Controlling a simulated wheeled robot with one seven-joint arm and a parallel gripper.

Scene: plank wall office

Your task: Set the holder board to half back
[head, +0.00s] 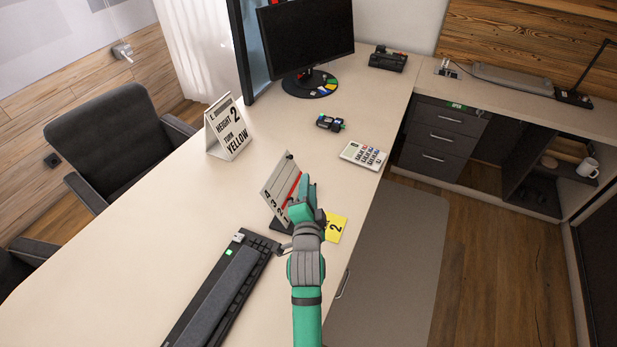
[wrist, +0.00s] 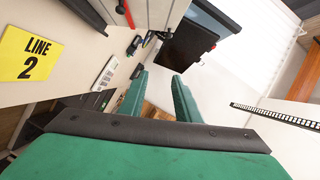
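The holder board (head: 280,186) is a pale grey plate with black digits and a red strip along its right part. It leans back on a dark base on the desk. My gripper (head: 304,182) is just right of the board in the head view, partly covering its lower right side. I cannot tell whether it touches the board. In the wrist view my gripper's two green fingers (wrist: 160,76) are apart, with nothing seen held between them. A yellow card (head: 335,227) lies right of the board; the wrist view shows it reads LINE 2 (wrist: 33,55).
A tent sign (head: 228,130) reading HEIGHT 2, TURN YELLOW stands behind left. A keyboard (head: 225,285) lies in front. A calculator (head: 363,155), a small dark device (head: 329,123) and a monitor (head: 305,40) are farther back. The desk's left middle is clear.

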